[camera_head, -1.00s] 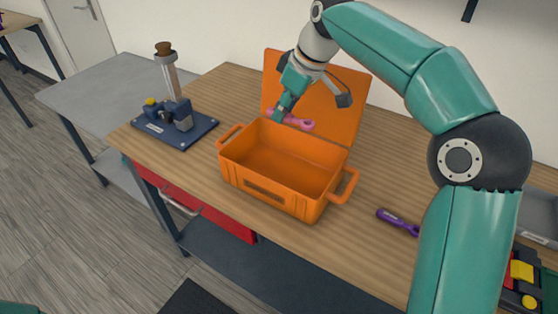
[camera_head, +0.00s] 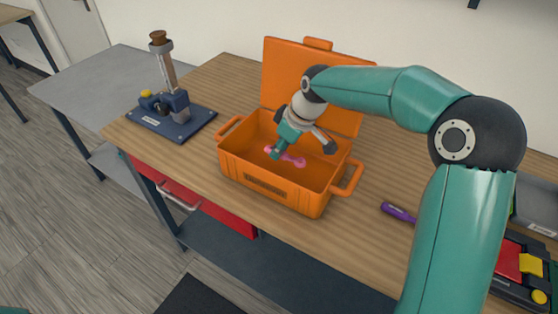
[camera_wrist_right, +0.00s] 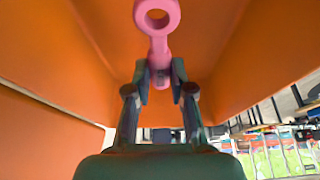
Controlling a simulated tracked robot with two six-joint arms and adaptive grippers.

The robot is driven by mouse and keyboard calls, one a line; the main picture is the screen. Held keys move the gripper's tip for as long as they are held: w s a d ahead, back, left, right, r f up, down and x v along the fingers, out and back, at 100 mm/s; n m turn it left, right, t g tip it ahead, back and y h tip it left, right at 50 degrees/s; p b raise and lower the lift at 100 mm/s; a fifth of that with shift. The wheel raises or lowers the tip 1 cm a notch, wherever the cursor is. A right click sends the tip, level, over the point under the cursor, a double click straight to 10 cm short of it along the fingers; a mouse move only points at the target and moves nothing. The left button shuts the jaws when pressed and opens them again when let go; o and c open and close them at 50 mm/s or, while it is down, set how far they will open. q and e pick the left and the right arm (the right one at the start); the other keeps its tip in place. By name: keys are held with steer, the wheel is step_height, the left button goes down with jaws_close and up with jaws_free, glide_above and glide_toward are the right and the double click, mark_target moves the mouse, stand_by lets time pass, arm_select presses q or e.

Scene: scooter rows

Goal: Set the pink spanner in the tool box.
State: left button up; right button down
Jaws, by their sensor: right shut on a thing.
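The pink spanner (camera_head: 296,161) is inside the opening of the orange tool box (camera_head: 262,187), over or near its floor; I cannot tell whether it touches the floor. My right gripper (camera_head: 278,152) reaches down into the box and is shut on the spanner. In the right wrist view the spanner (camera_wrist_right: 158,45) sticks out from between the two fingertips (camera_wrist_right: 160,76), its ring end away from me, with orange walls around it. The tool box stands open on the wooden bench with its lid raised at the back. My left gripper is not in view.
A purple spanner (camera_head: 398,212) lies on the bench right of the box, close to my right arm. A blue-based fixture (camera_head: 175,124) stands to the left. A tray with red and yellow parts (camera_head: 518,258) is at the far right. Bare bench lies between fixture and box.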

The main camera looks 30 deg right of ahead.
mark_target(280, 168)
steer(key=shift+f, duration=2.15)
steer(key=c, duration=1)
jaws_free()
steer(key=v, duration=1.2)
steer(key=shift+r, duration=0.1)
steer(key=shift+w, duration=0.1)
